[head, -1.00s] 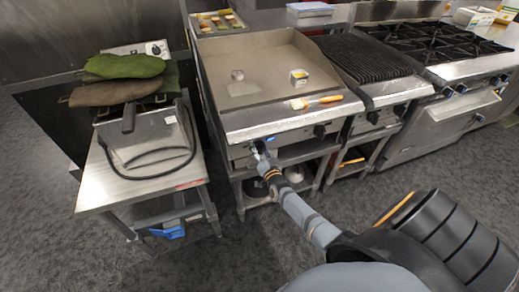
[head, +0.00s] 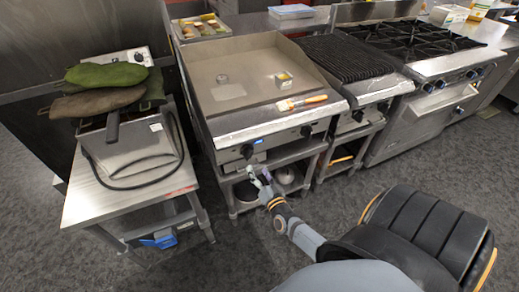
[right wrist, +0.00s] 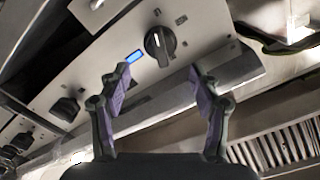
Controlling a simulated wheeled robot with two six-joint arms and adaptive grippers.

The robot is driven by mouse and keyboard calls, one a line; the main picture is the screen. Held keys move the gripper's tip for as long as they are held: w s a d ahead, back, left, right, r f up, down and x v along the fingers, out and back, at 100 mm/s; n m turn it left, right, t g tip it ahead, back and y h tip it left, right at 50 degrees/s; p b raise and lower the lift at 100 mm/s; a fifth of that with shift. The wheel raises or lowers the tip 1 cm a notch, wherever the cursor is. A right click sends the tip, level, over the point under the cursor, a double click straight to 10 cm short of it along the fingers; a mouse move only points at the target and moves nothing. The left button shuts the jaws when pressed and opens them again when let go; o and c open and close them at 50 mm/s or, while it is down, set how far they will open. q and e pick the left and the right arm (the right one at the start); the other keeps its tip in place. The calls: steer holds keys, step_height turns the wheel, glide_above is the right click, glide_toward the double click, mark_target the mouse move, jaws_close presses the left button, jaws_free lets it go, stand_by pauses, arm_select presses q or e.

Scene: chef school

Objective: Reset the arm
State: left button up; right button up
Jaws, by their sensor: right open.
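My right arm reaches from the lower right of the head view toward the front of the flat griddle (head: 250,85). My right gripper (head: 259,179) is just below and in front of the griddle's control panel. In the right wrist view the right gripper (right wrist: 160,88) is open, with its two fingers apart and nothing between them. A black knob (right wrist: 159,45) on the panel shows beyond and between the fingertips, apart from them. A small blue display (right wrist: 134,56) is beside the knob. My left gripper is not in the head view.
A steel stand (head: 85,208) at left holds a fryer-like box with a cord and green and brown mitts (head: 105,74). A grill (head: 345,56) and burner range (head: 410,40) stand right. Floor in front is clear.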

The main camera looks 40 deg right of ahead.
steer(key=shift+s+a, duration=0.1)
steer(key=shift+s, duration=0.25)
steer(key=s+a+f+n+g+y+p, duration=0.1)
steer(key=s+f+n+g, duration=0.1)
steer(key=s+f, duration=0.35)
steer(key=s+a+f+n+g+y, duration=0.1)
steer(key=s+f+g, duration=0.15)
steer(key=f, duration=0.55)
steer(key=s+a+f+n+g+y+p, duration=0.1)
steer(key=s+f+n+g, duration=0.2)
steer(key=f, duration=0.4)
steer(key=s+a+f+n+g+p, duration=0.1)
steer(key=s+f+g, duration=0.3)
steer(key=s, duration=1)
steer(key=s+a+f+n+g, duration=0.2)
steer(key=s+f+g, duration=0.3)
steer(key=s+f, duration=0.4)
steer(key=s+n, duration=0.1)
steer(key=s, duration=0.3)
steer(key=shift+s+a+f+p, duration=0.2)
steer(key=shift+s+f+p, duration=0.15)
steer(key=shift+s+p, duration=0.05)
